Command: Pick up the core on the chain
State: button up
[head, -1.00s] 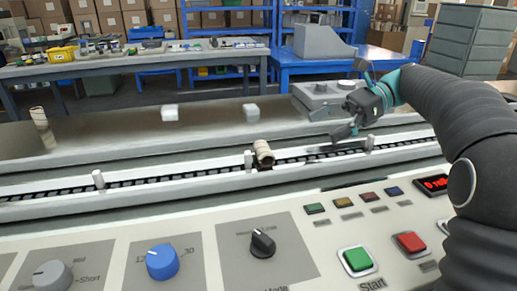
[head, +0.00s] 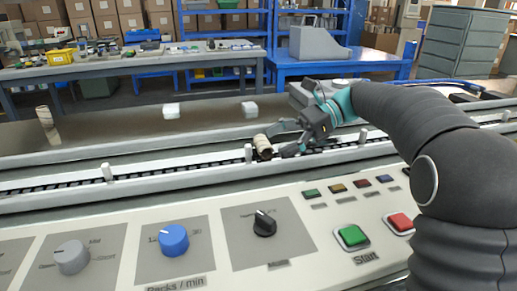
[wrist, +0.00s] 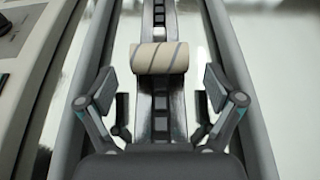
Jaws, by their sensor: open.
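The core (head: 262,147) is a short beige cardboard tube with dark spiral lines. It lies on the chain (head: 190,167) in the channel, beside an upright white pin (head: 248,153) in the head view. In the wrist view the core (wrist: 160,58) lies crosswise over the chain (wrist: 159,115), ahead of the fingers. My gripper (head: 287,139) is low over the channel, just right of the core. In the wrist view my gripper (wrist: 158,90) is open and empty, with one finger on each side of the chain and the core slightly beyond the fingertips.
A control panel (head: 205,245) with knobs and buttons runs along the near side. White pins (head: 107,172) stand along the channel. Two white blocks (head: 171,110) and another tube (head: 45,120) are on the surface behind. Metal rails (wrist: 232,85) flank the chain closely.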

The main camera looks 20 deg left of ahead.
jog(key=shift+s+a+f, duration=0.25)
jog(key=shift+a, duration=0.15)
jog(key=shift+d, duration=0.1)
jog(key=shift+c, duration=0.3)
jog(key=c, duration=0.8)
jog(key=shift+c, duration=0.2)
